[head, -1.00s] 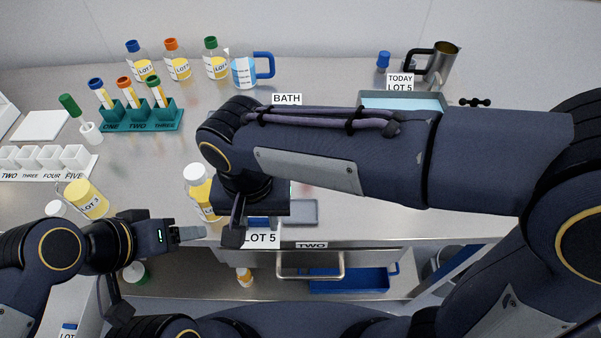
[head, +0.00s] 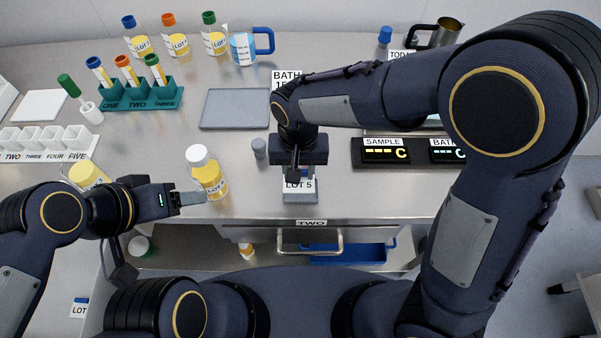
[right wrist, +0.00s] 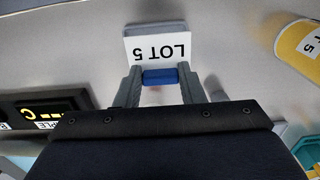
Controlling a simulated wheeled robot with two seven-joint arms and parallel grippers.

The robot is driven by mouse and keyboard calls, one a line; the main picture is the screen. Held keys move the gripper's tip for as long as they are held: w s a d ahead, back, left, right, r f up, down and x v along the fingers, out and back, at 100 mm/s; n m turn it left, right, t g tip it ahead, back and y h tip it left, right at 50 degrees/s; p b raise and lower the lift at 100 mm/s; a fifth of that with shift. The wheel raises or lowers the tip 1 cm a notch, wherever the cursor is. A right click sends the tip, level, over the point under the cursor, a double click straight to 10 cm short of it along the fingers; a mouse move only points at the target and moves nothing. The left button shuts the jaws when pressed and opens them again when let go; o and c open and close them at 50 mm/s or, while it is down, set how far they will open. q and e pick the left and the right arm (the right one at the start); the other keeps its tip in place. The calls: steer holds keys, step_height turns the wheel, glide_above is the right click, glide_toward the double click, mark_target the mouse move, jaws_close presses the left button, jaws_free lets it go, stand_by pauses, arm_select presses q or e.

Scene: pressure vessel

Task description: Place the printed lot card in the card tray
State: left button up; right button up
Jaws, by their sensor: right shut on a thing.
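The printed lot card (head: 298,186), white with "LOT 5" on it, is in my right gripper (head: 296,172). In the right wrist view the card (right wrist: 157,48) has a blue grip part (right wrist: 160,77) between the two fingers (right wrist: 160,82), which are shut on it. A small grey tray (head: 300,199), apparently the card tray, lies at the bench's front edge under the card. Whether the card touches it I cannot tell. My left gripper (head: 188,198) is beside a yellow LOT bottle (head: 209,178), holding nothing visible; its finger gap is unclear.
A grey cap or knob (head: 259,148) stands left of my right gripper. A flat grey tray (head: 235,108) lies behind it. Black displays (head: 380,153) stand to the right. The green tube rack (head: 142,96) is back left.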

steer(key=shift+w+d+f, duration=0.1)
steer(key=shift+w+f, duration=0.05)
steer(key=shift+f, duration=0.8)
steer(key=shift+w+d+f, duration=0.1)
steer(key=shift+f, duration=0.85)
steer(key=shift+f, duration=0.2)
steer(key=o, duration=1)
steer(key=shift+c, duration=0.2)
steer(key=shift+r, duration=0.1)
